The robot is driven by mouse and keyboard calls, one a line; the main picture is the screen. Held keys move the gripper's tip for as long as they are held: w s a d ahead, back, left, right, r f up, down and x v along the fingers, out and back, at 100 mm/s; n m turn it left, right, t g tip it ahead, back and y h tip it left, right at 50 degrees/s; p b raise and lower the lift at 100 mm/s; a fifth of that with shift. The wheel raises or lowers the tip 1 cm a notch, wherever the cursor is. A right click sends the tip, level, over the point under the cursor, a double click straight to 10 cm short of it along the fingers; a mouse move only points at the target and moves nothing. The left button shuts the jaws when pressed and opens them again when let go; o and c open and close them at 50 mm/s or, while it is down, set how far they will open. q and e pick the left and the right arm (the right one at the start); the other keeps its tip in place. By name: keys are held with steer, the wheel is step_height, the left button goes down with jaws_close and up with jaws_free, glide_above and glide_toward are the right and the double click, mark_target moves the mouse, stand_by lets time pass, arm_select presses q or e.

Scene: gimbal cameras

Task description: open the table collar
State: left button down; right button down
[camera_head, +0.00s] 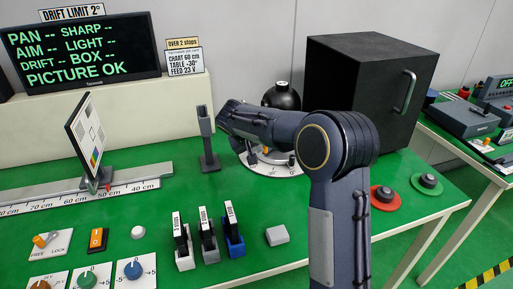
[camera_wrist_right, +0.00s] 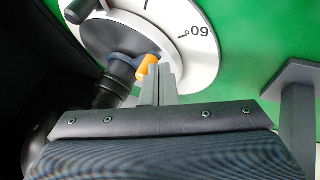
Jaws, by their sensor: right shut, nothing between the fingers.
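The round white table dial (camera_head: 262,167) with angle marks stands at the back of the green bench, partly hidden by my right arm. In the right wrist view the dial (camera_wrist_right: 205,60) fills the top, with the "60" mark showing. The collar's lever has an orange tip (camera_wrist_right: 147,65) on a dark blue-grey arm beside a black cylindrical part. My right gripper (camera_wrist_right: 158,88) is shut and empty, its fingertips right beside the orange tip; I cannot tell whether they touch. My left gripper is not in view.
A black ball-shaped unit (camera_head: 282,96) sits above the dial. A big black box (camera_head: 365,75) stands behind right. A grey post (camera_head: 208,140) stands left of the dial. Several small slotted holders, including a blue one (camera_head: 234,245), and a grey block (camera_head: 277,235) stand in front.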

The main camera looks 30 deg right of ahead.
steer(key=shift+s+d+n+t+y+b, duration=0.35)
steer(key=shift+s+n+b, duration=0.3)
steer(key=shift+s+n, duration=0.25)
steer(key=shift+s+d+n+t+y+b, duration=0.35)
steer(key=shift+s+d+n+t, duration=0.15)
steer(key=shift+s+n, duration=0.25)
steer(key=shift+s+d, duration=0.2)
steer(key=shift+d, duration=0.05)
steer(key=shift+s+d, duration=0.65)
steer(key=shift+s, duration=0.05)
steer(key=shift+w, duration=0.1)
steer(key=shift+w+a, duration=0.25)
steer(key=shift+w, duration=0.55)
steer(key=shift+a, duration=0.1)
